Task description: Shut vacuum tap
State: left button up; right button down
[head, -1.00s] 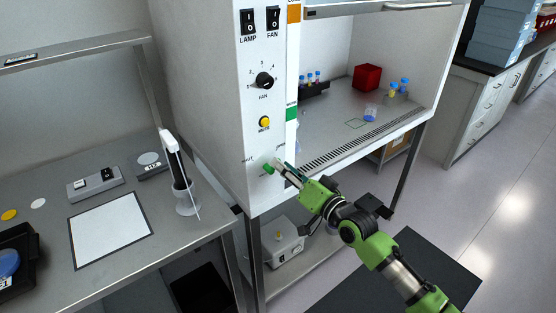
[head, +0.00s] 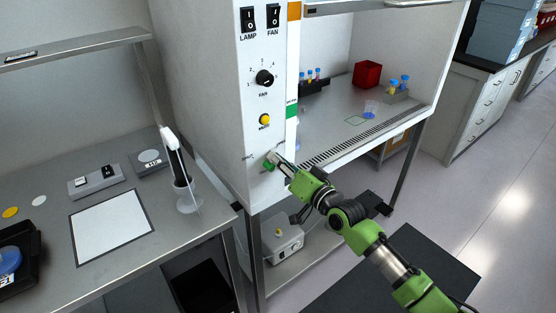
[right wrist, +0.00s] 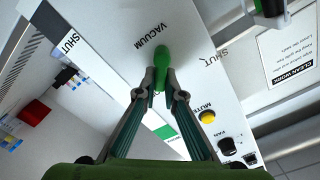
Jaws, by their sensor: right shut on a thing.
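The green vacuum tap (head: 267,167) is on the lower front panel of the white cabinet. The right wrist view shows its rounded green handle (right wrist: 162,60) below the printed word VACUUM, with a SHUT label on either side. My right gripper (head: 273,158) is at the tap. In the right wrist view its two fingers (right wrist: 162,84) are closed on the green handle, one on each side. The fingers hide part of the tap in the head view. My left gripper is not in view.
A yellow MUTE button (head: 264,120) and a black fan knob (head: 264,78) are on the same panel above the tap. The steel bench (head: 190,232) is to the left. The cabinet's work surface (head: 335,130) holds tube racks and a red box (head: 367,75).

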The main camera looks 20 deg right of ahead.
aim_at(259, 160)
jog(key=n, duration=0.2)
jog(key=a+n+p, duration=0.1)
jog(key=n, duration=0.1)
jog(key=shift+s+r, duration=0.2)
jog(key=shift+r, duration=0.1)
jog(key=n, duration=0.2)
jog(key=a+n, duration=0.1)
jog(key=n, duration=0.1)
jog(key=shift+s+r+n+p, duration=0.1)
jog(key=shift+s+n+p, duration=0.1)
jog(key=shift+n+p, duration=0.15)
jog(key=n, duration=0.2)
jog(key=a+n, duration=0.1)
jog(key=n, duration=0.1)
jog(key=shift+s+a+f, duration=0.1)
jog(key=shift+s+f, duration=0.1)
jog(key=shift+s+a+f+n, duration=0.1)
jog(key=shift+a+f+n, duration=0.1)
jog(key=shift+n, duration=0.85)
jog(key=shift+s+a+f+n, duration=0.1)
jog(key=shift+a+n, duration=0.1)
jog(key=shift+n, duration=0.8)
jog(key=c, duration=2.1)
grip_release()
jog(key=shift+c, duration=0.2)
